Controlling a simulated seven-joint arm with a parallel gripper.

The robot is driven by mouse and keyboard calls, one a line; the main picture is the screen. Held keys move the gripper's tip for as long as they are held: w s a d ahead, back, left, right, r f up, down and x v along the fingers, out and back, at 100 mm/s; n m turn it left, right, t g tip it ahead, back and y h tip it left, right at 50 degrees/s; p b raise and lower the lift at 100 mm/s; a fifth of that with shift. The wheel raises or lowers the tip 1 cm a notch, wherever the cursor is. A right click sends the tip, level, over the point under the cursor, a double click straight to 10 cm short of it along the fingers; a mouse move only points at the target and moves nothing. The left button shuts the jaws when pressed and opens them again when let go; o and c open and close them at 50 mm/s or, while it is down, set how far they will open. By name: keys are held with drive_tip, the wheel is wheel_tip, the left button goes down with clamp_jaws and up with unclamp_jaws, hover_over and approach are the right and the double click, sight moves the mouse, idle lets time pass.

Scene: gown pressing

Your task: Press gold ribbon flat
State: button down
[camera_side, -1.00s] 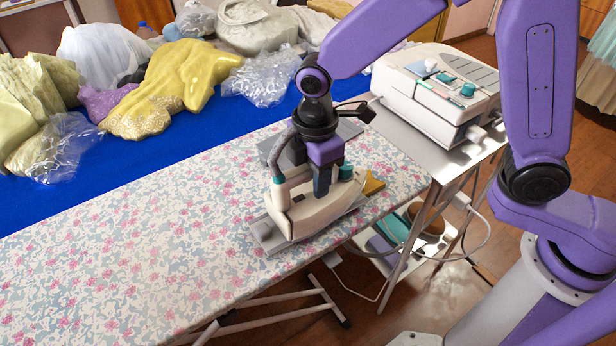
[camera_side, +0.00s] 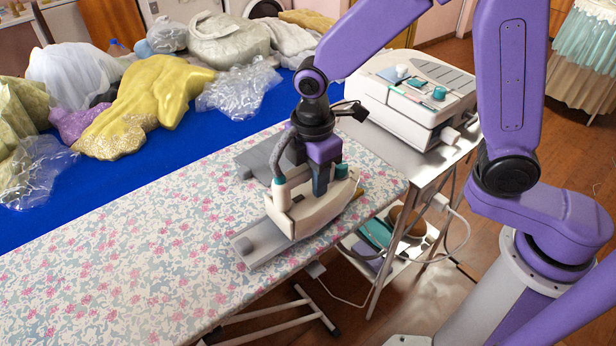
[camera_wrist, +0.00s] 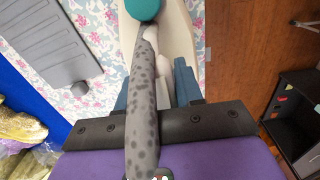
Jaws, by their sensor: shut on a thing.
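My gripper (camera_side: 321,184) is shut on a cream iron (camera_side: 307,212) with a teal knob (camera_side: 341,171) and a grey mottled cord sleeve. In the wrist view the iron (camera_wrist: 182,35) lies between the fingers, with the teal knob (camera_wrist: 144,8) at the top. The iron sits low at the right end of the floral ironing board (camera_side: 150,260), above a flat grey plate (camera_side: 262,246) whose near left end is bare. A small sliver of gold (camera_side: 358,193) shows at the iron's right edge. The rest of the gold ribbon is hidden; I cannot tell how flat it lies.
A second grey plate (camera_side: 258,164) lies behind the iron. A steam station (camera_side: 415,95) stands on a metal stand to the right. Yellow fabric (camera_side: 150,95) and plastic-wrapped bundles lie on the blue table (camera_side: 110,185). The board's left part is clear.

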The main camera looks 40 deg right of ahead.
sight(285, 192)
drive_tip(key=shift+s+d+f, duration=0.1)
drive_tip(key=shift+d, duration=2)
drive_tip(key=shift+a, duration=0.1)
drive_tip(key=shift+a, duration=2.55)
drive_tip(key=shift+a, duration=2.5)
